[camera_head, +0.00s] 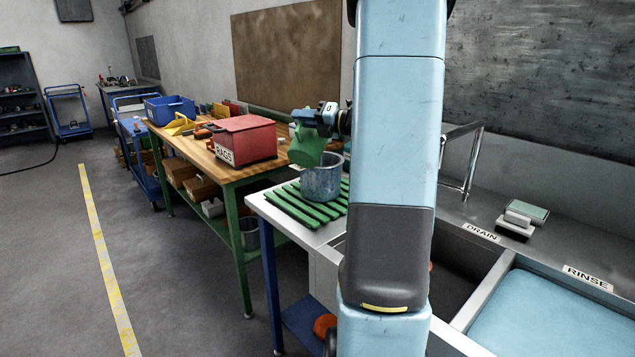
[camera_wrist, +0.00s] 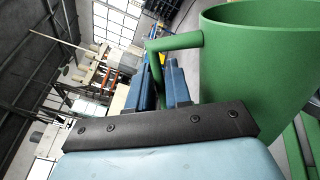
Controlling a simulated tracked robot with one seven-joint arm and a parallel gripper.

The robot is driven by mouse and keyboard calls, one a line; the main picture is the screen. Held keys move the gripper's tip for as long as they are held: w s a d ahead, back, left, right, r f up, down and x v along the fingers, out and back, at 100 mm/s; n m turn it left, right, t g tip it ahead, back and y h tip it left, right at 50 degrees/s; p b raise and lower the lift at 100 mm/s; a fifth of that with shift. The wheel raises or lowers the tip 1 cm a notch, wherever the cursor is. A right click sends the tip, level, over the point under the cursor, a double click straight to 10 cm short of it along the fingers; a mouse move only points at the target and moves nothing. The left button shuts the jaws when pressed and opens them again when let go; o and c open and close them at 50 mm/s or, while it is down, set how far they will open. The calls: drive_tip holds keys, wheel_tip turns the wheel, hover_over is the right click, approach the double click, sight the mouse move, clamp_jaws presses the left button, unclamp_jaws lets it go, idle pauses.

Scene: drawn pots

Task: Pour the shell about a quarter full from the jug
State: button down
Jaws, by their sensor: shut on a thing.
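The jug (camera_head: 305,147) is green and hangs in the air just above the left rim of the shell, looking tilted. The shell (camera_head: 322,182) is a blue-grey, speckled round pot, upright on a green slatted rack. My gripper (camera_head: 314,117) is shut on the jug's handle. In the wrist view, my gripper's blue fingers (camera_wrist: 166,88) close around the handle beside the jug's large body (camera_wrist: 255,70). No liquid stream shows. The level inside the shell and inside the jug is hidden.
The green rack (camera_head: 296,208) lies on the pale counter beside the sink. A red RAGS box (camera_head: 245,140) stands on the wooden bench to the left. A tall tap (camera_head: 470,165) and the RINSE basin (camera_head: 545,315) lie right of my arm.

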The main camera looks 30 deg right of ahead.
sight(302, 142)
drive_tip(key=shift+w+d+r+m, duration=0.1)
drive_tip(key=shift+w+d+m, duration=0.05)
drive_tip(key=shift+d+m, duration=0.2)
idle(0.5)
drive_tip(key=shift+a, duration=0.1)
drive_tip(key=n, duration=0.1)
drive_tip(key=s+a+n, duration=0.1)
drive_tip(key=n, duration=0.1)
drive_tip(key=a+n, duration=0.1)
drive_tip(key=n, duration=0.1)
drive_tip(key=shift+s+a, duration=0.2)
drive_tip(key=shift+s, duration=0.05)
idle(0.4)
drive_tip(key=shift+f+n, duration=2.05)
drive_tip(key=shift+n, duration=0.4)
drive_tip(key=shift+w+d+f+n, duration=0.1)
drive_tip(key=shift+d+f+n, duration=0.05)
drive_tip(key=shift+f+n, duration=0.4)
drive_tip(key=shift+w+d+f+n, duration=0.1)
drive_tip(key=shift+f+n, duration=0.35)
drive_tip(key=shift+f, duration=0.15)
drive_tip(key=shift+s, duration=0.1)
